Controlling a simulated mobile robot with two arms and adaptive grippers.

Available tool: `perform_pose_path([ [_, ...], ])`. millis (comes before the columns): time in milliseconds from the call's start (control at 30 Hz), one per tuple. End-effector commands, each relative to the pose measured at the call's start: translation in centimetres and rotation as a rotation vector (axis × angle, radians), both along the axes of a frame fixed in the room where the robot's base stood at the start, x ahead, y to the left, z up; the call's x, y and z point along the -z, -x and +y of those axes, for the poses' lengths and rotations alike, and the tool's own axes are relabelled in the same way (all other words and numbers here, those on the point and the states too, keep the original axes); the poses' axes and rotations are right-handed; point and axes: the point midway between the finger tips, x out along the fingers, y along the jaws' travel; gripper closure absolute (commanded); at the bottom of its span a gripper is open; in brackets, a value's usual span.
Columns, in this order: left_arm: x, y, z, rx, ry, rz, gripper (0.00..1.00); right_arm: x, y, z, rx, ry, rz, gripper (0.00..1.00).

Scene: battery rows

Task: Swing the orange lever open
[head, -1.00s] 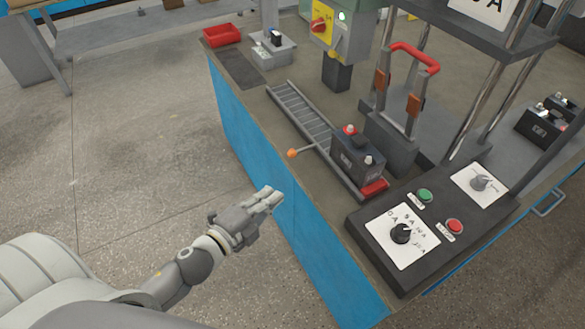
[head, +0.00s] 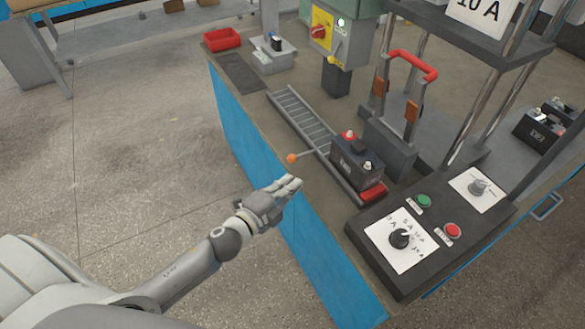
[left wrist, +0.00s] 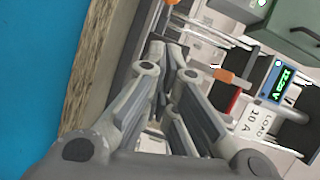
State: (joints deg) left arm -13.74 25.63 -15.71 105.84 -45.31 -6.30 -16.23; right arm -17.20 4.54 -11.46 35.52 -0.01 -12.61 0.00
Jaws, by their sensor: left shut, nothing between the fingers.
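The orange lever (head: 292,158) is a thin grey rod with an orange ball on its end. It sticks out to the left from the side of the roller track (head: 309,124), near a dark battery (head: 357,162). My left gripper (head: 296,184) is shut and empty at the bench's front edge, a little below the orange ball and apart from it. In the left wrist view the shut fingers (left wrist: 172,62) fill the middle, with the bench edge to their left; I cannot make out the orange ball there. My right gripper is not in view.
A black control panel (head: 362,238) with dials and buttons stands right of the gripper. A red-handled frame (head: 412,66) stands behind the battery. A red stop (head: 373,191) sits at the track's near end. Open floor (head: 130,190) lies left of the bench.

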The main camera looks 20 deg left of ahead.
Motion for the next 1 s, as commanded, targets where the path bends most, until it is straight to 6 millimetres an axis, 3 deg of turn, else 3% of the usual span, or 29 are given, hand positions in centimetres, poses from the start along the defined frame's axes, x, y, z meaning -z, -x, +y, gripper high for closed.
perform_pose_path([
  [133,0.1,-2.4,-0.7,0.000,0.001,-0.002,1.00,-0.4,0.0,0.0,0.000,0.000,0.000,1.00],
  [400,1.0,-5.1,1.1,-0.002,0.000,0.000,1.00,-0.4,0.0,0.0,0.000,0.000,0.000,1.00],
  [1000,1.1,-5.6,1.6,0.009,-0.002,0.000,1.00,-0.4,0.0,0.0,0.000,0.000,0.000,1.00],
])
